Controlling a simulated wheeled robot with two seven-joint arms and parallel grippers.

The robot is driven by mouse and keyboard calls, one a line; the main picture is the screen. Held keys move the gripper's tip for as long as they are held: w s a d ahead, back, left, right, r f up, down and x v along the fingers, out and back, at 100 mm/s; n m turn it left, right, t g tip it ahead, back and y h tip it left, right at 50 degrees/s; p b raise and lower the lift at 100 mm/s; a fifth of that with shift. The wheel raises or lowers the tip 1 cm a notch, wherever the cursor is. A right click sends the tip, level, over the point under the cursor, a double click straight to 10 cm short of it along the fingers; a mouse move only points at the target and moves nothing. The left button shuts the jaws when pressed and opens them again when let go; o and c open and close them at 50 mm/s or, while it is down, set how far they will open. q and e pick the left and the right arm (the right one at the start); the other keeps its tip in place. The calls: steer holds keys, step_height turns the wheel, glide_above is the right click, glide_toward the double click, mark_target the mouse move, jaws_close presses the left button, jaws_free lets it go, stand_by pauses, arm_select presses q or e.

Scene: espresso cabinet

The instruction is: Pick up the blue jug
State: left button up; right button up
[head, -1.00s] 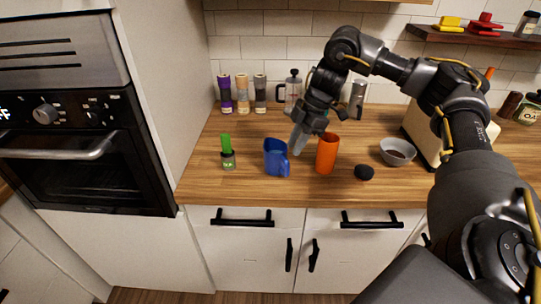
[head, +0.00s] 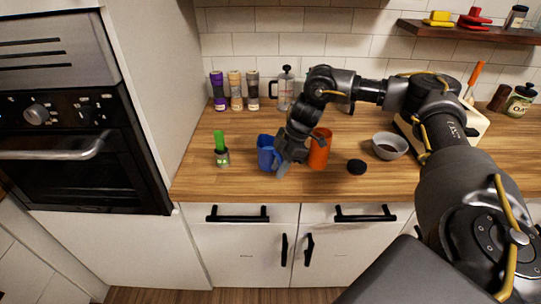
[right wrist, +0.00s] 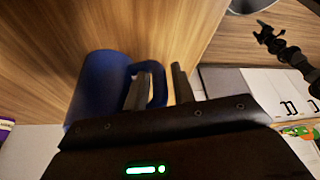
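The blue jug (head: 265,154) stands on the wooden counter, with its right side partly behind my right gripper. In the right wrist view the jug (right wrist: 95,88) is at the left, with its handle (right wrist: 160,84) towards the fingers. My right gripper (head: 281,167) is low at the jug's handle side. In the right wrist view the gripper (right wrist: 160,88) is open: one finger appears at the handle's loop, the other outside it, with the outer bar between them. Contact cannot be told. My left gripper is not in view.
An orange cup (head: 319,152) stands just right of my right gripper. A green-topped item (head: 221,152) is left of the jug. A black round object (head: 356,166) and a grey bowl (head: 389,146) are further right. Jars and a press (head: 286,88) line the wall.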

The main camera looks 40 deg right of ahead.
steer(key=shift+a+f, duration=0.2)
steer(key=shift+f, duration=0.15)
steer(key=shift+c, duration=0.2)
jaws_close()
steer(key=shift+w+r, duration=0.1)
steer(key=shift+r, duration=0.2)
